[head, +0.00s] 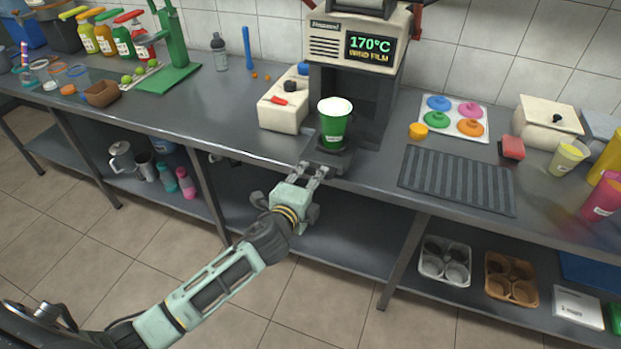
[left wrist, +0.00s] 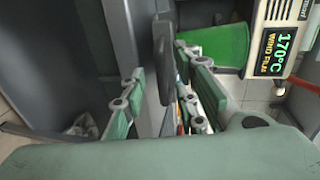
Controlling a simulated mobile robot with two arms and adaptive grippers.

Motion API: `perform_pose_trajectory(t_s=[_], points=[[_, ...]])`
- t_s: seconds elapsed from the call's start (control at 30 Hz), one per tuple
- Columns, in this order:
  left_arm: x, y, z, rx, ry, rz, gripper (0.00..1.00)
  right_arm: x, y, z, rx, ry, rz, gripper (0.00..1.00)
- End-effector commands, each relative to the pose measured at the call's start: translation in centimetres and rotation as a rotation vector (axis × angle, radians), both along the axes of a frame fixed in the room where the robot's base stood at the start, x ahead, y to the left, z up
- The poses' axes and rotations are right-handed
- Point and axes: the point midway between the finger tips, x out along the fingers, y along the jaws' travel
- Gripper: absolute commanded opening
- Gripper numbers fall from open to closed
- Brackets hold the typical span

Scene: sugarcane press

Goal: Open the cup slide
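The sealing machine (head: 360,50) stands at the back middle of the counter, its display reading 170°C. Its dark cup slide (head: 326,160) sticks out at the front, with a green cup (head: 334,128) with a white top standing upright on it. My left gripper (head: 313,168) is at the slide's front edge. In the left wrist view a dark upright piece (left wrist: 164,60), seemingly the slide's handle, lies between the fingers, which look apart with narrow gaps beside it. The green cup (left wrist: 215,48) also shows there. My right gripper is not in view.
A cream box (head: 284,105) with a red switch stands left of the machine. A ribbed dark mat (head: 457,180) and a tray of coloured lids (head: 455,117) lie to the right. The space in front of the counter is clear apart from my left arm.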

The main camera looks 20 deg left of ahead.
Motion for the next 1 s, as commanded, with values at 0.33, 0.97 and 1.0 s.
perform_pose_trajectory(t_s=[0.33,0.97,1.0], points=[[-0.7,0.0,0.2,0.003,-0.001,-0.001,0.28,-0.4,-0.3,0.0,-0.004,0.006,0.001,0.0],[-11.0,0.4,2.4,0.002,0.0,0.0,0.28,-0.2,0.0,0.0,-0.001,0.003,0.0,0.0],[-11.3,0.4,2.4,0.002,0.001,0.0,0.28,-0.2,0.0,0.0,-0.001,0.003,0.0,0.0]])
